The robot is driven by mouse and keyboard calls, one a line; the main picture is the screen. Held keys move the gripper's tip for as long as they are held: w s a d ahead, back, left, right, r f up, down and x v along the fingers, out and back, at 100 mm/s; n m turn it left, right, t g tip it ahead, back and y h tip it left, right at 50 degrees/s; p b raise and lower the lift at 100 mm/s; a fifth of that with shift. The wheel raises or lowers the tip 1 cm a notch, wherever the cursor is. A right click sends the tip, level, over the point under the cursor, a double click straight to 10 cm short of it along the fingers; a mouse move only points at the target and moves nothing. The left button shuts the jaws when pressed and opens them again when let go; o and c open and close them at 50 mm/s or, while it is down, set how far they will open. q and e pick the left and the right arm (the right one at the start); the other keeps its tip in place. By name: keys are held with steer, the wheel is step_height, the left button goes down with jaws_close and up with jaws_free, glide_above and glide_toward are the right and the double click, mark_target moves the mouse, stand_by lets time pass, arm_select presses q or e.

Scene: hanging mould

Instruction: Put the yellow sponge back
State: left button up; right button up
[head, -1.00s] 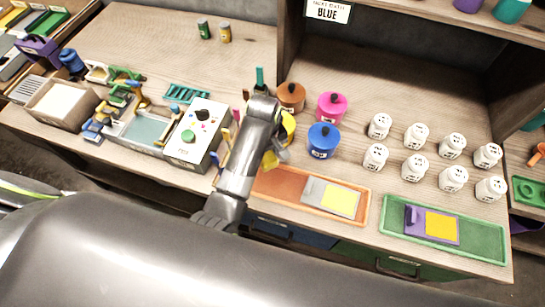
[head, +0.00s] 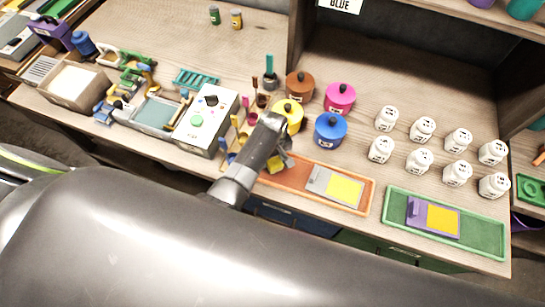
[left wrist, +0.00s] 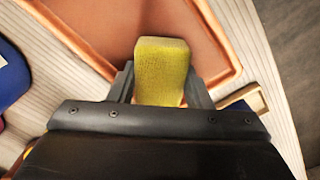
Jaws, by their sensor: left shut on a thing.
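My left gripper (left wrist: 160,88) is shut on the yellow sponge (left wrist: 162,70), a small block standing out between the fingers in the left wrist view. The orange tray (left wrist: 225,82) lies beyond the sponge there, its visible floor bare. I cannot tell how high the sponge is above it. In the head view my left gripper (head: 281,160) is over the left end of the orange tray (head: 297,183). The sponge is mostly hidden by the arm there. My right gripper is not in view.
A grey plate with a yellow pad (head: 343,188) fills the tray's right part. Yellow (head: 292,110) and blue (head: 331,130) lidded pots stand just behind. A green tray (head: 480,233) is to the right, and a white box (head: 209,120) to the left.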

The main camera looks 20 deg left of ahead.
arm_select(q)
steer(key=o, duration=1)
steer(key=shift+f, duration=0.1)
steer(key=shift+c, duration=0.2)
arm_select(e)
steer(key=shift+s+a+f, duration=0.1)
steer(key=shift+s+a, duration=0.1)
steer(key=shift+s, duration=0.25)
arm_select(q)
steer(key=shift+r, duration=0.25)
step_height(320, 180, up, 12)
steer(key=shift+b, duration=0.3)
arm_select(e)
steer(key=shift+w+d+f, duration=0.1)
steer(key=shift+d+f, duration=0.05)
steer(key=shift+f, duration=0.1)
arm_select(q)
steer(key=shift+f, duration=0.1)
